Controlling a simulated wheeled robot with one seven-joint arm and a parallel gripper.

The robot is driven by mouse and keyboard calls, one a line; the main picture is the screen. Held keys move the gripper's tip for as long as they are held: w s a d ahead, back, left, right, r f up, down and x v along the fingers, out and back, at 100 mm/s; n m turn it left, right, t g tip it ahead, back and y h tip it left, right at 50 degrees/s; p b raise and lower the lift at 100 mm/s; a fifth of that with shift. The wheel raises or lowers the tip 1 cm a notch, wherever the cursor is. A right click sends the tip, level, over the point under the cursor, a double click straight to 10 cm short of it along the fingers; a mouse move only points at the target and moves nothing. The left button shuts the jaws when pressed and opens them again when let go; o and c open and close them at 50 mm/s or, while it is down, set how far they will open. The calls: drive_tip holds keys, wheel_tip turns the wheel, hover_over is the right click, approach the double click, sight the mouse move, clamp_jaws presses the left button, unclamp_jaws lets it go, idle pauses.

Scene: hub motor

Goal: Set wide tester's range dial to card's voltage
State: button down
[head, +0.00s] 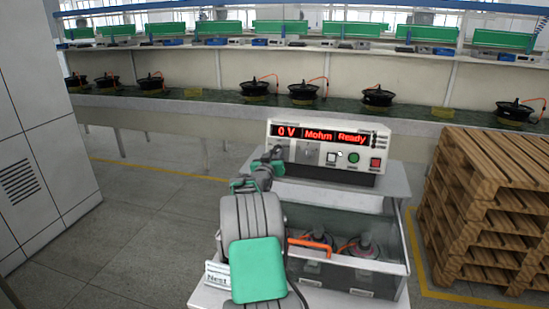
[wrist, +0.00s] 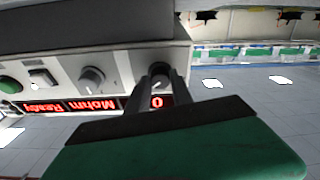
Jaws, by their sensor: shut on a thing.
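The wide tester (head: 328,171) is a pale box standing on the trolley. Its red display (head: 320,135) reads "0 V", "Mohm" and "Ready". My gripper (head: 276,157) is at the left end of the tester's front. In the wrist view, where the tester appears upside down, my gripper (wrist: 158,84) is shut on the left dial (wrist: 160,69), below the "0". A second grey dial (wrist: 91,79) stands free beside it. The dials' markings are not readable. A white card (head: 217,281) on the trolley's front left reads "Next"; its smaller print is unreadable.
The trolley's open bin (head: 375,266) holds hub motors (head: 318,242) and an orange handle, below the tester. Stacked wooden pallets (head: 490,205) stand close on the right. A long bench (head: 190,107) with several motors runs behind. Floor on the left is clear.

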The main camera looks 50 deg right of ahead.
drive_tip(key=n+b, duration=0.2)
drive_tip(key=n, duration=0.2)
drive_tip(key=n+t+y+b, duration=0.1)
drive_tip(key=n+b, duration=0.1)
drive_tip(key=n, duration=0.2)
drive_tip(key=n+t+y+b, duration=0.1)
drive_tip(key=n, duration=0.3)
drive_tip(key=shift+s+d+r+b, duration=0.2)
drive_tip(key=shift+s+r+b, duration=0.1)
drive_tip(key=shift+b, duration=0.1)
drive_tip(key=shift+y, duration=0.3)
drive_tip(key=c, duration=1.1)
unclamp_jaws()
drive_tip(key=shift+f, duration=0.1)
drive_tip(key=b+v, duration=0.1)
drive_tip(key=v, duration=0.6)
drive_tip(key=shift+s+a+b, duration=0.25)
drive_tip(key=shift+a+b, duration=0.1)
